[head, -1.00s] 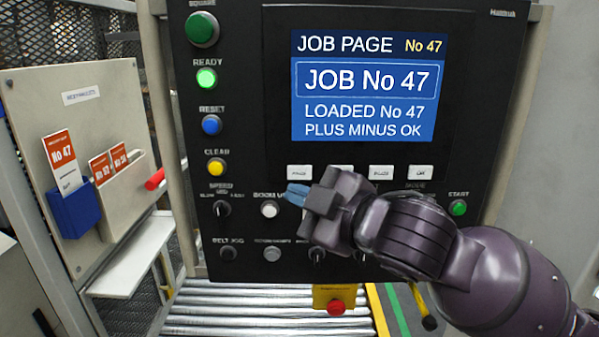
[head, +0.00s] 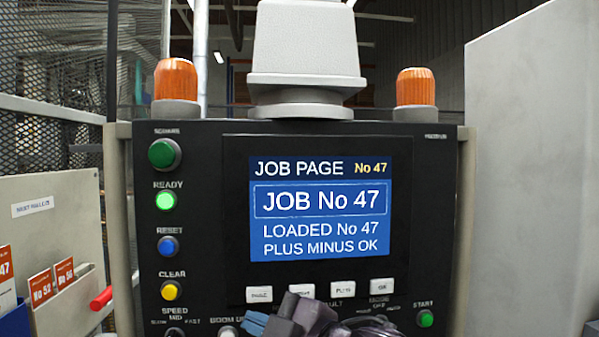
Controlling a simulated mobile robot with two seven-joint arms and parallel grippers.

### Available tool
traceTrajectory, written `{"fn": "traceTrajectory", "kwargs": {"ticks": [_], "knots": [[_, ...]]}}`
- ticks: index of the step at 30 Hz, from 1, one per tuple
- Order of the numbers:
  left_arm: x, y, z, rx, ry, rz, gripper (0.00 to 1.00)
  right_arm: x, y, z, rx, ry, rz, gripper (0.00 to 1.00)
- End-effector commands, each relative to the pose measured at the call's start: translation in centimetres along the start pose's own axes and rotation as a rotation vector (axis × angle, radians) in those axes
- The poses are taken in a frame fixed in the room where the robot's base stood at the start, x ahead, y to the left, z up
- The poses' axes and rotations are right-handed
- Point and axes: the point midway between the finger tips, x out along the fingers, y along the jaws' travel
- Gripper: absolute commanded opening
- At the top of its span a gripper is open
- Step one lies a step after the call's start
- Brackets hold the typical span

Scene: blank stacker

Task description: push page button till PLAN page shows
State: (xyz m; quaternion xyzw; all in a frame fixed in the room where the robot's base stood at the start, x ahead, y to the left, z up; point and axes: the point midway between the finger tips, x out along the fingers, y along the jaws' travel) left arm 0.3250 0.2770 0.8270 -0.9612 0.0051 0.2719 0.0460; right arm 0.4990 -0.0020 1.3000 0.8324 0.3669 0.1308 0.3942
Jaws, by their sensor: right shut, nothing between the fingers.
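The screen (head: 319,208) on the black control panel reads JOB PAGE No 47, with JOB No 47, LOADED No 47 and PLUS MINUS OK below. A row of white buttons sits under it. The leftmost white button (head: 259,295) has a small label that looks like PAGE. My right gripper (head: 254,323) is at the bottom edge of the view, below and close to that button, with its blue fingertips shut and empty. Whether it touches the panel cannot be told. My left gripper is not in view.
Green, blue and yellow buttons (head: 171,291) line the panel's left side. A green START button (head: 425,319) is at lower right. Two orange beacons (head: 176,80) stand on top. A card holder with orange cards (head: 42,287) and a red handle (head: 101,299) are at left.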

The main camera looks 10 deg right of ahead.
Motion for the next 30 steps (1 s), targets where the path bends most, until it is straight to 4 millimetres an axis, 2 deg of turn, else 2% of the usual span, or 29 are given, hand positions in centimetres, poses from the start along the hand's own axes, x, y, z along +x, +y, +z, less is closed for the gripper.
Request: {"fn": "traceTrajectory", "kwargs": {"ticks": [11,20,30], "knots": [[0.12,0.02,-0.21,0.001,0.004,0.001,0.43,0.0,0.0,0.0,0.0,0.0,0.0,0.0],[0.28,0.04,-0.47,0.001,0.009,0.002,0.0,0.0,0.0,0.0,0.0,0.0,0.0,0.0],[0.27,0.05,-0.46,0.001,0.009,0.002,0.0,0.0,0.0,0.0,0.0,0.0,0.0,0.0]]}}
